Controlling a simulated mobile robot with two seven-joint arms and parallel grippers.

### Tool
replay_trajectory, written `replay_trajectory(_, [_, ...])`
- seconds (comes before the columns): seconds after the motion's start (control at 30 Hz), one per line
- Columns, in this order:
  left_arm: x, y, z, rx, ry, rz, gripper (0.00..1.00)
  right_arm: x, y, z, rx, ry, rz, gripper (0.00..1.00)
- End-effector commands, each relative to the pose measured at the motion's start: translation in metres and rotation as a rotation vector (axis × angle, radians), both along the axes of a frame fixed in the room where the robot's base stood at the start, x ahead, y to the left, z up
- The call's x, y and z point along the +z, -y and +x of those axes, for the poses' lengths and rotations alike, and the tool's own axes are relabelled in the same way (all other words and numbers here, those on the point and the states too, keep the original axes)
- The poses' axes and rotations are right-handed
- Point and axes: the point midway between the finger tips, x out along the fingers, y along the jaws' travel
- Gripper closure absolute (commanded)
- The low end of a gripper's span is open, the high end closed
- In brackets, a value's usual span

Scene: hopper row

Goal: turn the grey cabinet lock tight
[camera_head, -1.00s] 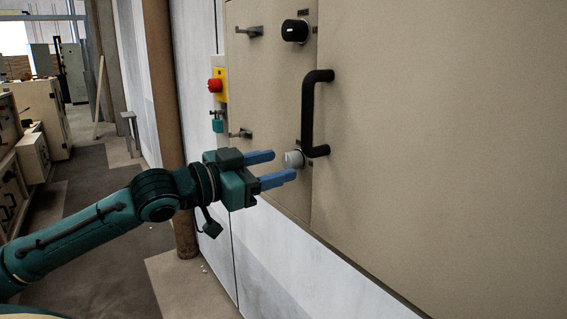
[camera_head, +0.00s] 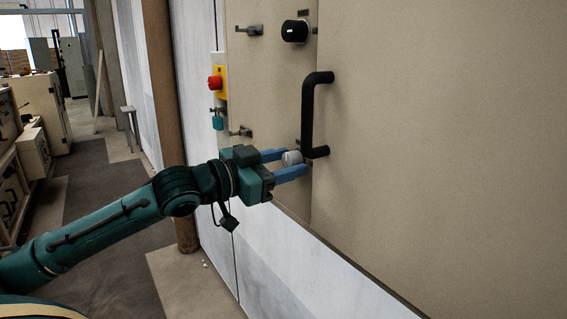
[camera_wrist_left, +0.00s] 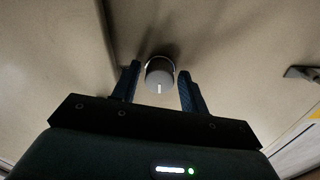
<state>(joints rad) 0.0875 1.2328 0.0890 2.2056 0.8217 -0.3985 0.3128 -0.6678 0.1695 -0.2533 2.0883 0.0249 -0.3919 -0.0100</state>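The grey cabinet lock (camera_head: 292,157) is a round knob on the beige cabinet front, just below the lower end of the black handle. In the left wrist view the lock (camera_wrist_left: 160,74) shows a white line on its face, pointing down in the picture. My left gripper (camera_head: 291,163) is open, its blue fingers on either side of the lock. In the left wrist view the fingers (camera_wrist_left: 158,85) stand apart from the lock with a gap on each side. My right gripper is in neither view.
A black bar handle (camera_head: 309,115) stands out right beside the lock. A black knob (camera_head: 295,31) is above. A red emergency button (camera_head: 215,83) on a yellow plate and a teal padlock (camera_head: 217,123) are to the left. Small grey hooks (camera_head: 241,132) stick out nearby.

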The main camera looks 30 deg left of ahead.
Motion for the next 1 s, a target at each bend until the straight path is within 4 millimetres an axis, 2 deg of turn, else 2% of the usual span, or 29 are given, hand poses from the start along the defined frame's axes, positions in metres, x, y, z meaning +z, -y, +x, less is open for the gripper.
replay_trajectory(0.03, [0.0,0.0001,0.0,0.0,0.0,0.0,0.6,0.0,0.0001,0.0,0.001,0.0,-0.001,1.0])
replay_trajectory(0.43, [0.0001,0.0001,-0.0001,0.0,0.0,0.0,0.93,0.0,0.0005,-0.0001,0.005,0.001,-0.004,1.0])
replay_trajectory(0.77, [0.0001,0.0001,-0.0001,-0.001,0.018,0.046,0.93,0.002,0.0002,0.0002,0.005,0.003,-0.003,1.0])
replay_trajectory(1.0, [0.0002,-0.0002,0.0,-0.001,0.075,0.187,0.93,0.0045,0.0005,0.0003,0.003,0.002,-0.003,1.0])
